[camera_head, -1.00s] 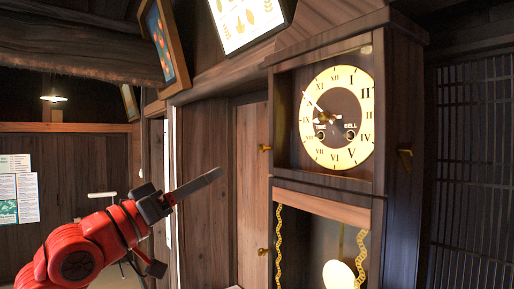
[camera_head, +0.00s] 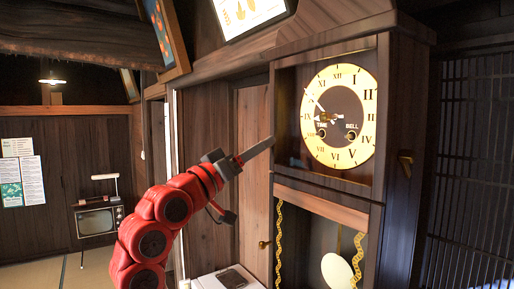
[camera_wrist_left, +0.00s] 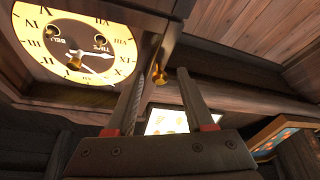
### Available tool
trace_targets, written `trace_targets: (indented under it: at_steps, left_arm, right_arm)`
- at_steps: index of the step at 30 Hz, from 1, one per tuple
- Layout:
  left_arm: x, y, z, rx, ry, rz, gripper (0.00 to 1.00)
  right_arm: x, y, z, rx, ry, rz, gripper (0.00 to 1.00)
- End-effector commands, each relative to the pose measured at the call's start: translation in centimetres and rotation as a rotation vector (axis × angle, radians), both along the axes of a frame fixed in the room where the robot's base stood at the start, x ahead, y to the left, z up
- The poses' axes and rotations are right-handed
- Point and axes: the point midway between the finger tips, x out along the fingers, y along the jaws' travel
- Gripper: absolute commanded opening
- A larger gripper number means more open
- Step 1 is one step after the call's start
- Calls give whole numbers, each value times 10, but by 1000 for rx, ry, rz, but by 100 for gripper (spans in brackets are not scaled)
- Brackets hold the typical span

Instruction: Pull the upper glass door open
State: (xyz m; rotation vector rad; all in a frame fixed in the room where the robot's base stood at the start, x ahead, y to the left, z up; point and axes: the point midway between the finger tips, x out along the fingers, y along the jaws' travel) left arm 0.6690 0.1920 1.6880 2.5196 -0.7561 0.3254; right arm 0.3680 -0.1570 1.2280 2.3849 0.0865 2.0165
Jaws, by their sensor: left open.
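The upper glass door (camera_head: 292,152) of the tall wooden clock is on the right in the head view and looks closed. The cream clock face (camera_head: 340,150) with gold rim shows behind it, and appears upside down in the wrist view (camera_wrist_left: 112,58). My left gripper (camera_head: 268,146) is at the door's left edge with its fingers open. In the wrist view the brass knob (camera_wrist_left: 158,76) lies between the fingertips; I cannot tell whether they touch it. In the head view the gripper hides this knob. My right gripper is not in view.
A second brass knob (camera_head: 264,245) sits lower, beside the pendulum (camera_head: 337,271) compartment. A white-topped surface (camera_head: 212,279) stands below my left arm. Framed pictures (camera_head: 165,38) hang at upper left. A slatted screen (camera_head: 475,165) is at the far right.

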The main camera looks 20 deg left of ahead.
Motion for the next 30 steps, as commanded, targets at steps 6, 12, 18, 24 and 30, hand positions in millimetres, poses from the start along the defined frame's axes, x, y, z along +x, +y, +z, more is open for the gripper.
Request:
trace_targets:
  at_steps: [6,12,18,24,30]
  left_arm:
    - [0,0,0,0,0,0,21]
    - [0,0,0,1,1,0,0]
    - [0,0,0,0,1,-1,0]
    - [0,0,0,0,1,-1,0]
    - [0,0,0,0,1,-1,0]
  right_arm:
    - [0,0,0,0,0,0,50]
    - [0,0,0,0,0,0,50]
    - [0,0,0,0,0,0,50]
    - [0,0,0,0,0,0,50]
    - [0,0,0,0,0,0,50]
